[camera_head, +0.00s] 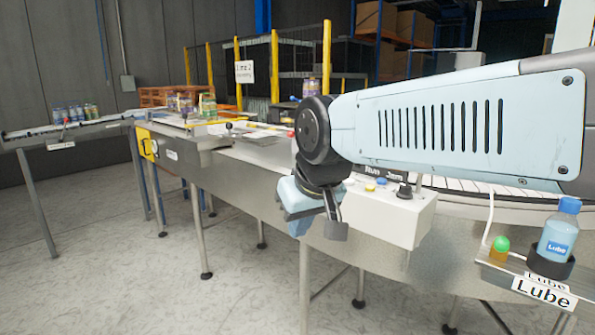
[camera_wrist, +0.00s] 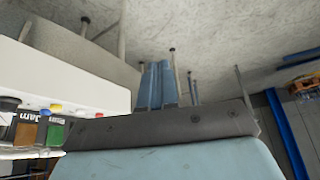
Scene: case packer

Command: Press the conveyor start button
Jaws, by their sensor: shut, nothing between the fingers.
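A white control box (camera_head: 385,220) is fixed to the front side of the conveyor (camera_head: 250,170). On its top I see a yellow button (camera_head: 370,187), a blue button (camera_head: 381,181) and a black knob (camera_head: 405,191). The wrist view shows the box upside down at the left, with a red button (camera_wrist: 56,109) and a yellow button (camera_wrist: 70,115). I cannot read which button is the start. My wrist hides part of the box top.
A lube bottle (camera_head: 558,235) stands in a black holder on a small shelf at the right, beside a green-topped orange piece (camera_head: 501,245). Labels reading Run and Jam stand behind the box. Bottles (camera_head: 75,113) are on the far left conveyor. Floor in front is clear.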

